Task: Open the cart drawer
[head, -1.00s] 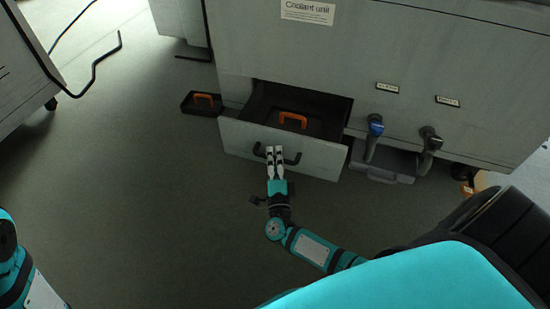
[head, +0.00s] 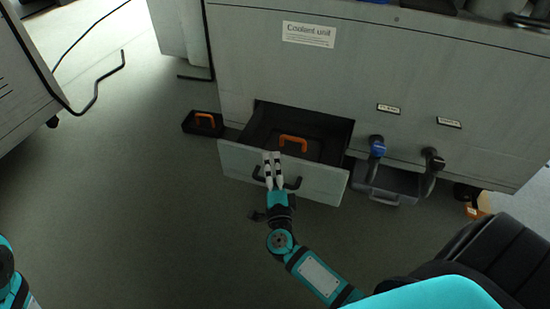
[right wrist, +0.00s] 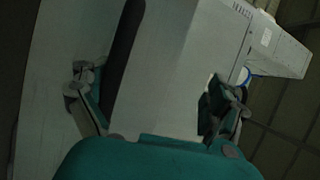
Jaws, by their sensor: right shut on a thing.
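The cart drawer (head: 235,163) has a grey front and stands pulled out of the grey coolant unit (head: 320,75). Its dark inside shows, with an orange-handled black thing (head: 294,140) in it. A dark bar handle (head: 296,184) is on the drawer front. My right gripper (head: 271,158) is at this handle, shut on it; its fingers cover part of the bar. In the right wrist view, the gripper's fingers (right wrist: 158,103) frame a pale grey surface; the grip itself is hard to make out there. Only part of my left arm shows at the left edge; its gripper is out of view.
A small black tray (head: 190,127) with an orange handle lies on the floor left of the drawer. A blue-topped nozzle (head: 377,148) and a black one (head: 431,172) hang to the right, near a grey bin (head: 395,183). The floor in front is clear.

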